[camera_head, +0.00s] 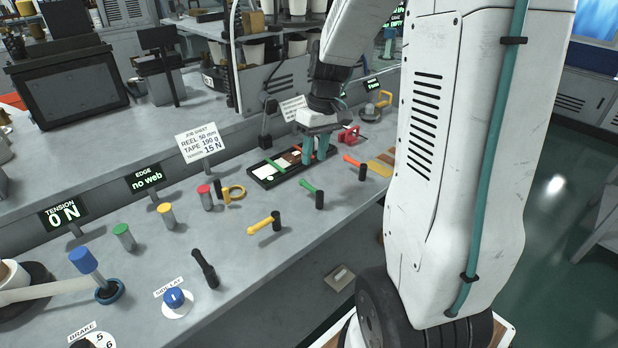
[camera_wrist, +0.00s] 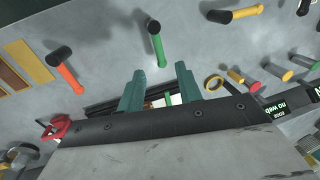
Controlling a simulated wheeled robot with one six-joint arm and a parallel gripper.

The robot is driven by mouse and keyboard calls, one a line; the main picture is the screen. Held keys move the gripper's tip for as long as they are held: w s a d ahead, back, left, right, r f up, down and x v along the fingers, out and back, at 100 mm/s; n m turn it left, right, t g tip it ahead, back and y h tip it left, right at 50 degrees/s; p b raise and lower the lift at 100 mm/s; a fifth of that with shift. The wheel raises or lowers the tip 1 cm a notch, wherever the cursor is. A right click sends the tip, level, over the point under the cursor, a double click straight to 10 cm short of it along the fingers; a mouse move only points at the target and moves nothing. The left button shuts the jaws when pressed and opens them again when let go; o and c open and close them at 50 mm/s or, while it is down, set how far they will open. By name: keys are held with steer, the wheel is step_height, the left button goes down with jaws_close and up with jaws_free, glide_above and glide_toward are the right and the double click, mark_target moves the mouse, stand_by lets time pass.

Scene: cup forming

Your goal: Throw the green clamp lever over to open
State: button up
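The green clamp lever (camera_head: 308,187) is a short green handle on a black post, between a yellow lever and an orange lever on the grey bench. Its handle points up and left from the post in the camera_head view. In the camera_wrist view the green lever (camera_wrist: 160,52) lies just beyond my fingertips, its black end farther away. My gripper (camera_head: 315,158) has two teal fingers pointing down over a black tray, behind the lever and apart from it. In the wrist view my gripper (camera_wrist: 160,70) has its fingers spread with nothing between them.
The yellow lever (camera_head: 260,226) stands to the left and the orange lever (camera_head: 351,160) to the right. The black tray (camera_head: 262,183) holds flat coloured pieces. A yellow ring (camera_head: 238,191) and a red clamp-like item (camera_head: 349,134) lie nearby. Bare bench surrounds the green lever.

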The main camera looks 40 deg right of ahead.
steer(key=f, duration=0.2)
steer(key=a+f, duration=0.1)
steer(key=f, duration=0.4)
steer(key=shift+a+f, duration=0.2)
steer(key=shift+f, duration=0.15)
jaws_close()
